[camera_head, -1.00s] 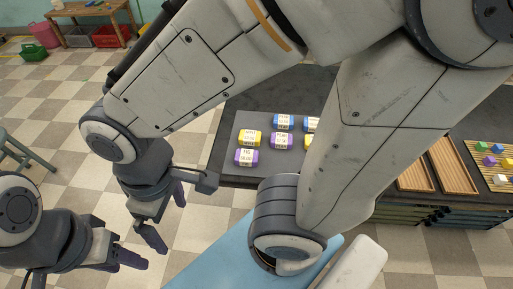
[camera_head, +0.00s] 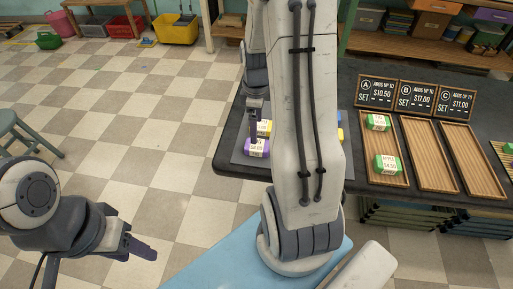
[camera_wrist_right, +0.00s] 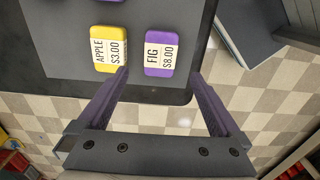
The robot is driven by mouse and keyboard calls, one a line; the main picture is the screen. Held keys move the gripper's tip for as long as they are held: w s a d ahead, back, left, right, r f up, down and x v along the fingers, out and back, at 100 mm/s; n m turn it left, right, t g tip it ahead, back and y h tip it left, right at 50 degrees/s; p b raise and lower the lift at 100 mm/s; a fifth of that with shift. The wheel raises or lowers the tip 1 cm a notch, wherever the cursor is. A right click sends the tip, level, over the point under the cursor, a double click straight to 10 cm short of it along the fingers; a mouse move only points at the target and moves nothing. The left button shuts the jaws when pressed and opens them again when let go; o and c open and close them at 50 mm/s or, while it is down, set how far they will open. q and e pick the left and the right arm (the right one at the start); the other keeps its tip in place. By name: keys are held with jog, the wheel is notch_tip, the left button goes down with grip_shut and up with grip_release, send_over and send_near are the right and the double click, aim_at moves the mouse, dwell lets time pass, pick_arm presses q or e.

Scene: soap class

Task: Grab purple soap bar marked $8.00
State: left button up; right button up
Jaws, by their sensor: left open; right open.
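The purple soap bar (camera_wrist_right: 172,53) lies on the grey mat in the right wrist view, its white label reading FIG $8.00. It also shows in the head view (camera_head: 258,148), partly behind my right arm. My right gripper (camera_wrist_right: 158,76) is open and empty, its purple fingers pointing at the bar's near end. The left finger's tip reaches the gap between the purple bar and the yellow bar (camera_wrist_right: 105,47), labelled APPLE $3.00. The right finger's tip is just right of the purple bar. My left gripper (camera_head: 140,250) is open and empty over the floor at lower left.
Three wooden trays, the nearest (camera_head: 398,160) holding two green bars, stand on the dark table (camera_head: 228,140) before price signs A, B and C (camera_head: 415,97). My right arm hides most of the mat's other bars. A stool (camera_head: 18,135) stands at left.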

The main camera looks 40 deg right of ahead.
aim_at(257, 147)
notch_tip(257, 147, down, 8)
jog(key=shift+f, duration=0.15)
dwell(0.3)
jog(key=c, duration=1.5)
